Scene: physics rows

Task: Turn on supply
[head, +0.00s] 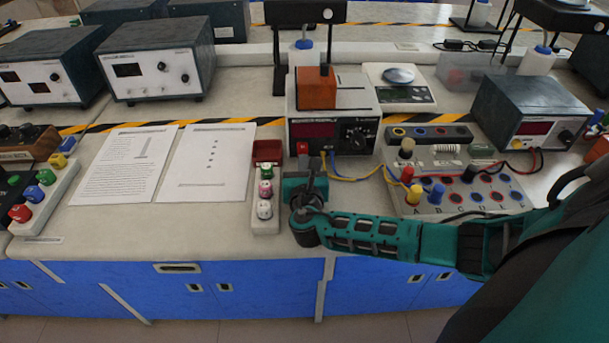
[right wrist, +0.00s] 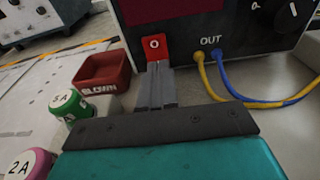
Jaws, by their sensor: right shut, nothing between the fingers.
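The supply (head: 335,133) is a box with a dark front, a dark red display and a dial, standing at the middle of the bench. Its red switch (head: 302,148) sits at the lower left of the front. In the right wrist view the red switch (right wrist: 155,47) bears a white "O" mark. My right gripper (head: 308,172) is shut and empty in front of the supply. In the right wrist view its fingertips (right wrist: 157,70) are at the lower edge of the switch; I cannot tell whether they touch it. My left gripper is not in view.
Yellow and blue wires (right wrist: 235,90) leave the supply's OUT sockets close to the right of my gripper. A red tray marked BLOWN (right wrist: 102,78) and a strip with coloured fuses (head: 265,190) lie to its left. A circuit board (head: 465,210) stands on the right.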

